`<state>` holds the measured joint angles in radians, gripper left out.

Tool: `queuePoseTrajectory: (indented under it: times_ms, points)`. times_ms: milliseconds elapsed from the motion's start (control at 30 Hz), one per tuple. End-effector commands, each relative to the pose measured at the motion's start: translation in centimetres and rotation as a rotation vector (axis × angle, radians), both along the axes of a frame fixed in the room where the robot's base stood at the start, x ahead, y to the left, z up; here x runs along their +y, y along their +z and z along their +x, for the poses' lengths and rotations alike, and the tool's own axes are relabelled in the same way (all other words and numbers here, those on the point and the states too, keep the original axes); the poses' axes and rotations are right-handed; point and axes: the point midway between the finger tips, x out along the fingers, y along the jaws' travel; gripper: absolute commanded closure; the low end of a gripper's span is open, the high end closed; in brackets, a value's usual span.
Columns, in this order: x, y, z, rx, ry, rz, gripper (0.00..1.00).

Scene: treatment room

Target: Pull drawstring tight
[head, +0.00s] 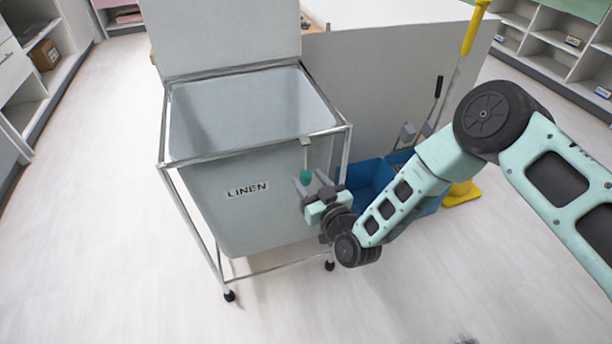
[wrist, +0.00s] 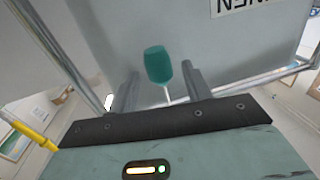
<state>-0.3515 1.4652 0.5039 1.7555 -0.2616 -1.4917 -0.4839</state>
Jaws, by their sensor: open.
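A grey linen hamper (head: 225,215) labelled LINEN hangs in a metal frame, its lid raised. A teal drawstring toggle (head: 305,177) hangs on a pale cord (head: 306,155) from the hamper's front right rim. My gripper (head: 312,188) is at the hamper's front face, at the toggle. In the wrist view my gripper (wrist: 158,88) is open, with the teal toggle (wrist: 158,65) between the lines of its two fingers, near their tips. I cannot tell whether either finger touches it. The label also shows at the top of the wrist view (wrist: 240,5).
A blue bucket (head: 370,178) and a yellow mop base (head: 463,194) stand right of the hamper, behind my arm. A white counter block (head: 390,75) is behind. Shelves line both sides. The floor (head: 90,220) at front and left is clear.

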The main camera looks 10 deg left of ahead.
Motion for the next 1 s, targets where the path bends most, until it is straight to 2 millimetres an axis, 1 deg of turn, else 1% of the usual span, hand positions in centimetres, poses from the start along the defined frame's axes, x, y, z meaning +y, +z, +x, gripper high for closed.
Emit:
queuePoseTrajectory:
  times_ms: [100,200,567,600,667,700,733,867,967,1000]
  points:
    - [1.0,-0.1,1.1,-0.001,0.000,0.001,0.51]
    - [1.5,-0.1,1.7,0.000,0.000,0.000,0.51]
    - [1.7,0.0,2.0,0.001,0.000,-0.001,0.51]
    - [1.7,0.0,2.0,0.000,0.000,0.000,0.63]
    - [1.7,0.0,2.0,0.000,0.000,0.000,0.79]
    - [1.7,0.0,2.0,0.000,0.000,0.000,0.90]
    - [1.7,0.0,2.0,0.000,0.000,0.000,0.99]
    - [1.7,-0.1,2.0,0.001,0.000,-0.001,1.00]
    - [1.7,-0.8,2.0,0.001,0.000,-0.001,1.00]
    - [1.7,-1.4,1.9,0.001,0.000,-0.001,1.00]
